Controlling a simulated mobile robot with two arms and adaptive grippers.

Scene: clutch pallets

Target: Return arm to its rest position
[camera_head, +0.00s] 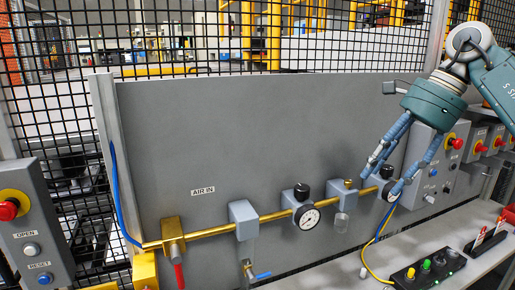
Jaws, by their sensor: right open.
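My right gripper (385,188) shows at the right, with its teal arm coming in from the upper right. Its blue fingers are apart and point down and left, in front of the right end of the brass air pipe (268,216). I see nothing held between them. My left gripper is not in view.
A grey panel (250,140) marked AIR IN carries the pipe, gauges and a red-handled valve (178,275). Grey button boxes stand at the left (35,225) and right (432,165). A button strip (428,268) lies on the shelf. Black mesh fence stands behind.

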